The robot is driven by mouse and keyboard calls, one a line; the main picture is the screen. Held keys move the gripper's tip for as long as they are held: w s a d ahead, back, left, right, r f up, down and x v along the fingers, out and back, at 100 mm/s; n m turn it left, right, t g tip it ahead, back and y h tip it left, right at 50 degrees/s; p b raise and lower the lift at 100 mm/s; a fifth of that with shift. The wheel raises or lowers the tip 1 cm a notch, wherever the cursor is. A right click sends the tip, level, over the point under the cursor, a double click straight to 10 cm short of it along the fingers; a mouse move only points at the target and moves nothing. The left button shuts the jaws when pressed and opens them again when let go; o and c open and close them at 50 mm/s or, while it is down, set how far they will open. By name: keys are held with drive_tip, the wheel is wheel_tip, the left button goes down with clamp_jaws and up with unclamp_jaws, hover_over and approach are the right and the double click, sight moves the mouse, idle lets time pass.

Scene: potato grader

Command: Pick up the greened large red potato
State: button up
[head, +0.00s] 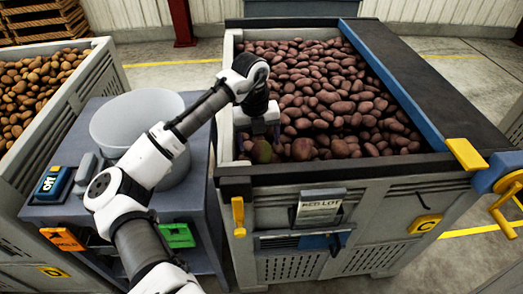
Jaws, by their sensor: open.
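The greened large red potato (262,152) lies in the front left corner of the crate of red potatoes (228,110). Its visible side is dull green, and it sits among plain red potatoes. My gripper (262,133) is over that corner, pointing down just above the greened potato. It is open, and nothing shows held in it. The fingers are small and partly hidden by the wrist, so I cannot tell whether they touch the potato.
A grey bucket (112,128) stands on a small side table (205,165) left of the crate. A crate of brown potatoes (88,85) is at the far left. A blue rail (385,75) and black top line the crate's right side. The crate's front rim is close to my gripper.

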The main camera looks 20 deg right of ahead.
sight(261, 146)
drive_tip(key=shift+d+f+p, duration=0.15)
drive_tip(key=shift+f+p, duration=0.1)
drive_tip(key=shift+f, duration=0.75)
drive_tip(key=shift+d+f+p, duration=0.15)
drive_tip(key=shift+f+p, duration=0.05)
drive_tip(key=shift+f, duration=0.75)
drive_tip(key=c, duration=1.1)
drive_tip(key=shift+r, duration=0.2)
drive_tip(key=shift+c, duration=0.2)
